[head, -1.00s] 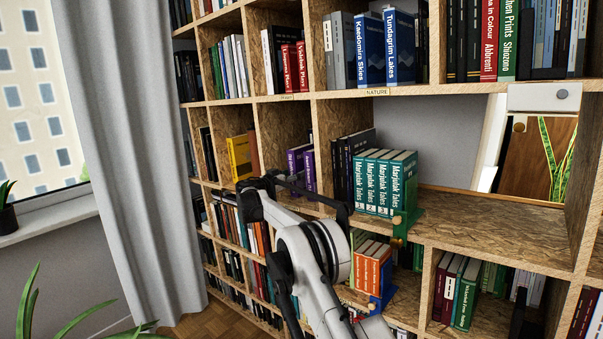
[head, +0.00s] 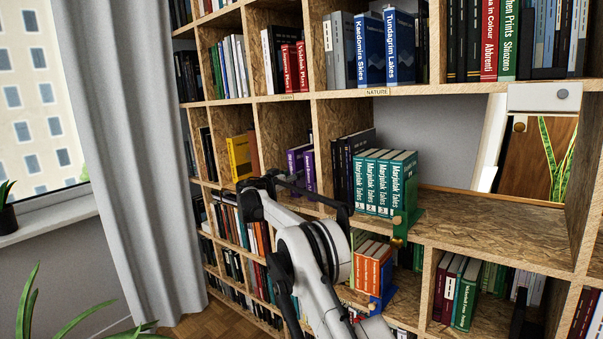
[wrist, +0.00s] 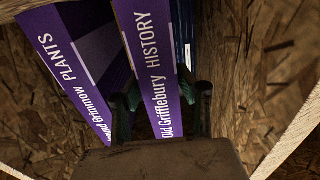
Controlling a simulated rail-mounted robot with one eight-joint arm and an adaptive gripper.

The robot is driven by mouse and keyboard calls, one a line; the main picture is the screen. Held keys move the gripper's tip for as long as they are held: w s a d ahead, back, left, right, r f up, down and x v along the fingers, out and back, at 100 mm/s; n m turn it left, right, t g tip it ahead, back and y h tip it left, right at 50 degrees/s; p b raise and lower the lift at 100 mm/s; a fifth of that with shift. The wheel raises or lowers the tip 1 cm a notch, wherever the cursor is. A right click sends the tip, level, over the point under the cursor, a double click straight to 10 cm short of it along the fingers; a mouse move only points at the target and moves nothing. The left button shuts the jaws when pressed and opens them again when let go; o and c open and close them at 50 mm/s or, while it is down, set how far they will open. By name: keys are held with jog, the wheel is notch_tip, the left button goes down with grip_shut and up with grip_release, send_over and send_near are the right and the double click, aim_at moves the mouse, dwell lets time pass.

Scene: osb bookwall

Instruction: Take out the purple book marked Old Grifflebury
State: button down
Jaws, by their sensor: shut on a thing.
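The purple book marked Old Grifflebury History (wrist: 155,75) stands between the two fingers of my gripper (wrist: 162,108) in the wrist view. The gripper is shut on the lower part of its spine. In the head view the book (head: 309,168) is in the cubby left of the Marjulak Tales books, and my gripper (head: 292,180) reaches into that cubby, its fingertips hard to make out. A second purple book, marked Plants (wrist: 68,72), leans at the left of it, apart from the fingers.
Dark blue books (wrist: 184,45) stand right behind the held book. OSB cubby walls (wrist: 232,85) rise close on the right. A yellow book (head: 239,157) stands one cubby to the left. The Marjulak Tales row (head: 380,185) with a green bookend (head: 405,212) is at right, beside bare shelf.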

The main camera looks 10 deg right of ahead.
jog(key=shift+b+v, duration=0.55)
jog(key=shift+v, duration=1.05)
jog(key=c, duration=1.2)
grip_release()
jog(key=shift+c, duration=0.4)
jog(key=shift+w+d, duration=0.1)
jog(key=shift+x, duration=0.9)
